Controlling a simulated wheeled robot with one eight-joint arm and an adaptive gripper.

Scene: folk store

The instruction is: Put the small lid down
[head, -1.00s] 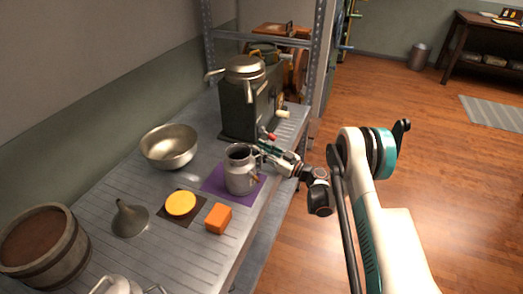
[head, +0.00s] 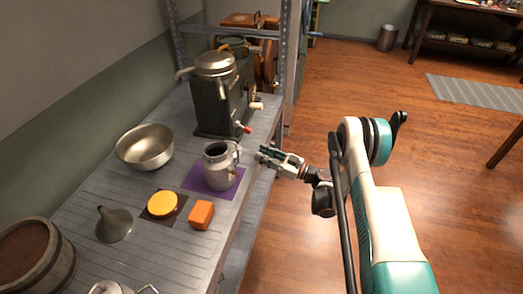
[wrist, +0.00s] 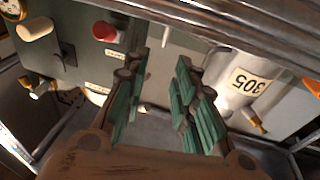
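I cannot single out a loose small lid for certain in either view. A metal can (head: 219,170) stands upright on a purple mat (head: 197,182), its mouth dark and seemingly uncovered. It also shows upside down in the wrist view (wrist: 225,88), with a 305 label. A flat yellow disc (head: 162,204) lies on a dark square mat (head: 176,213). My gripper (head: 262,155) is just right of the can, by the shelf's front edge, apart from the can. In the wrist view my gripper (wrist: 162,75) has its teal fingers apart with nothing between them.
A dark machine (head: 222,104) with a silver top and a red knob (head: 247,129) stands behind the can. A steel bowl (head: 146,146), a funnel (head: 114,224), an orange block (head: 201,214) and a wooden tub (head: 40,258) share the metal shelf (head: 90,185). Open floor lies right.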

